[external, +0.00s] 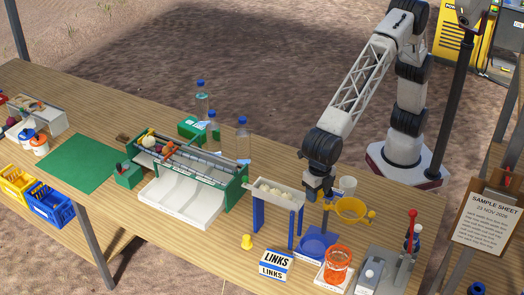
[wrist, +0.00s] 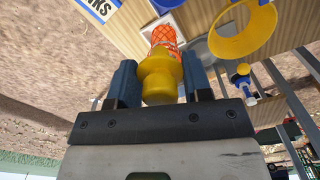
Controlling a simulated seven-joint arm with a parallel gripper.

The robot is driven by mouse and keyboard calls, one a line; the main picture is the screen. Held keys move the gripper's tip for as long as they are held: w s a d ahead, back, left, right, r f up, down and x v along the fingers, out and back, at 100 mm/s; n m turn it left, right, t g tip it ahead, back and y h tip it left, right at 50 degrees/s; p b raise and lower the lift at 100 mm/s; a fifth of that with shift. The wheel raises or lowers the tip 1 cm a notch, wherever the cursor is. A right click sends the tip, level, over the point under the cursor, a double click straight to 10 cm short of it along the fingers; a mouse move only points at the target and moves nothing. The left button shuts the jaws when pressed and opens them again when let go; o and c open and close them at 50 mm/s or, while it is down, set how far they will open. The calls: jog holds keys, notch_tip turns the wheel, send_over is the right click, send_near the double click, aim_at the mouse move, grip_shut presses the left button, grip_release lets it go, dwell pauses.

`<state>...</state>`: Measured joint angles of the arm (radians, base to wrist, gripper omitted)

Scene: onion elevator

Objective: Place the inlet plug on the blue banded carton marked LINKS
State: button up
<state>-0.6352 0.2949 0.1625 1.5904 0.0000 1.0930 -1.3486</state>
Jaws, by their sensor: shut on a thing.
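My gripper (external: 319,190) hangs above the right part of the bench, near the blue stand and the yellow ring. In the wrist view my gripper (wrist: 160,88) is shut on a yellow stepped plug (wrist: 158,78), which sits between the two dark fingers. The external view does not clearly show this held plug. The white carton with a blue band, marked LINKS (external: 275,265), stands at the bench's front edge, to the front left of my gripper. A corner of the carton (wrist: 101,8) shows at the top left of the wrist view.
Another yellow plug-like piece (external: 247,242) stands left of the carton. A white tray on blue legs (external: 273,196), a blue stand (external: 318,245), an orange mesh basket (external: 338,264), a yellow ring (external: 352,210) and a grey lever unit (external: 385,268) crowd around.

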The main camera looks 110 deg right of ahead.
send_over(277, 259)
notch_tip(277, 259, down, 5)
jog(key=shift+f, duration=2.45)
jog(key=shift+f, duration=3.1)
jog(key=shift+f, duration=1.9)
jog(key=shift+f, duration=0.1)
jog(key=o, duration=1)
jog(key=shift+c, duration=0.2)
